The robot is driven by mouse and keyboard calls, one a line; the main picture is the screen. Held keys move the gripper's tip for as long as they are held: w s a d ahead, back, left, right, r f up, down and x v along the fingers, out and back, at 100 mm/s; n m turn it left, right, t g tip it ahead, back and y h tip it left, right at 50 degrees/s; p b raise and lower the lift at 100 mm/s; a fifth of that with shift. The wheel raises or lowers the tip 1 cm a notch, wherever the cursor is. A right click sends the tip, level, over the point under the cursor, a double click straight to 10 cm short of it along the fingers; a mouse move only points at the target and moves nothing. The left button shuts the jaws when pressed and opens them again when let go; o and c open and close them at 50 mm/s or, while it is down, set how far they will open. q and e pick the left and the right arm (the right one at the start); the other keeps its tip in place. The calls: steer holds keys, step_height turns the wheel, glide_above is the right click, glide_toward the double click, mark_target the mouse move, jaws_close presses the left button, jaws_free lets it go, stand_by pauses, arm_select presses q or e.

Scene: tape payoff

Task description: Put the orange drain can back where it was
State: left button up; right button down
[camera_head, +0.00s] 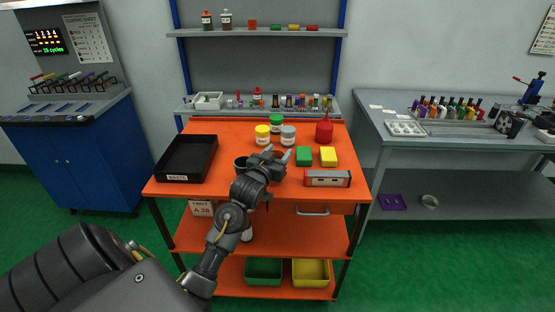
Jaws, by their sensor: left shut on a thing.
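My left gripper (280,157) is over the orange cart top (225,143), behind the middle of the cart's front edge. It is shut on a small orange-red thing, seemingly the orange drain can (277,152), mostly hidden by the fingers and wrist. I cannot tell whether the can touches the cart top. A dark round can (241,162) stands just left of the gripper, partly covered by my arm. My right gripper is not in view.
A black waste tray (187,157) lies left. Yellow (262,134), green (276,123) and grey (288,134) lidded jars stand behind the gripper. A red bottle (324,129), green (304,156) and yellow (328,156) blocks and a red-grey box (327,178) are to the right.

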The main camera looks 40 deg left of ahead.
arm_select(q)
step_height(320, 180, down, 2)
steer(key=shift+f, duration=0.1)
steer(key=shift+f, duration=0.15)
steer(key=o, duration=1.1)
steer(key=shift+c, duration=0.2)
steer(key=shift+s, duration=0.1)
steer(key=b+v, duration=0.1)
steer(key=v, duration=1.1)
